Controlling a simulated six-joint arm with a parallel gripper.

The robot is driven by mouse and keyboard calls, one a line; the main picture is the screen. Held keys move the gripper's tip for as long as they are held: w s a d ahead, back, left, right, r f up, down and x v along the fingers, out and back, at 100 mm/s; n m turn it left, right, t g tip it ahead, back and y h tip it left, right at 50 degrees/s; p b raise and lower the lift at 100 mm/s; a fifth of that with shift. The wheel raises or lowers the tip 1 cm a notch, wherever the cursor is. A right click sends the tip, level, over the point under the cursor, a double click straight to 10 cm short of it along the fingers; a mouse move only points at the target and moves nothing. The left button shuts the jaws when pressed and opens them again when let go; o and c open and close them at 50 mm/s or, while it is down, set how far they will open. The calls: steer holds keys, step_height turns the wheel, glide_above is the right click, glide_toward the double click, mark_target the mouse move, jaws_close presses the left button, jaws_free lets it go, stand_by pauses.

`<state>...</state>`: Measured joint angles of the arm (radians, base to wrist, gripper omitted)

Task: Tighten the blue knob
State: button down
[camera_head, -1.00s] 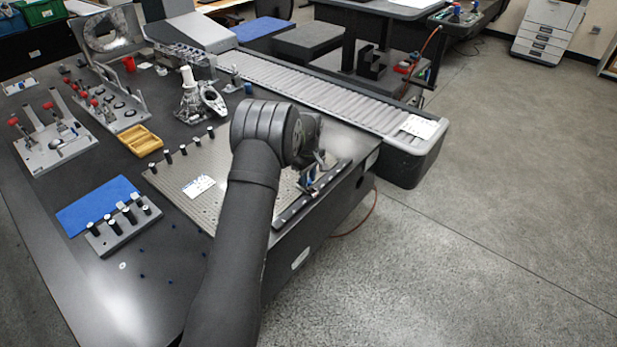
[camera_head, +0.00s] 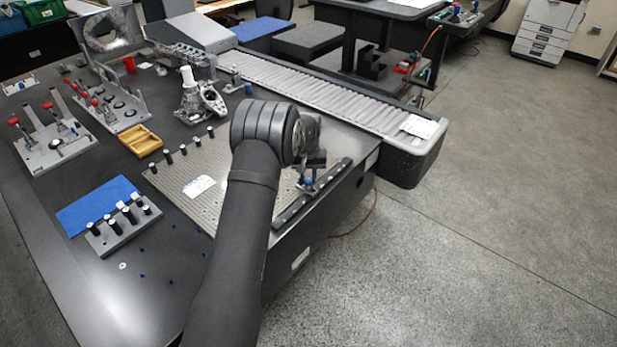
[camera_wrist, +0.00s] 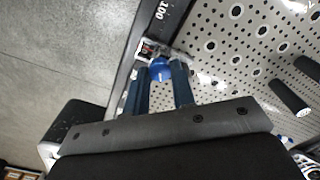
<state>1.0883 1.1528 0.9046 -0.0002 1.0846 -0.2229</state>
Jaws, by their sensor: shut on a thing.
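The blue knob (camera_wrist: 161,73) sits on a small clamp-like fitting (camera_wrist: 150,48) at the edge of the perforated plate (camera_wrist: 232,55). My gripper (camera_wrist: 160,70) is shut on the knob, with one dark blue finger on each side of it. In the head view, my gripper (camera_head: 311,175) is at the plate's right edge, beside the dark rail (camera_head: 291,209). The knob is small there, and my wrist and fingers partly cover the fitting.
Black posts (camera_head: 183,149) stand along the plate's left edge. A white label (camera_head: 199,186) lies on the plate. A roller conveyor (camera_head: 320,88) runs behind it. A wooden tray (camera_head: 141,141) and a grey block with black pegs (camera_head: 122,226) are to the left. The floor right of the table is clear.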

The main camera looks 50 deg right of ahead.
steer(key=shift+m, duration=1)
steer(key=c, duration=1.2)
jaws_free()
steer(key=shift+r, duration=0.1)
steer(key=shift+w, duration=0.1)
steer(key=shift+w, duration=0.1)
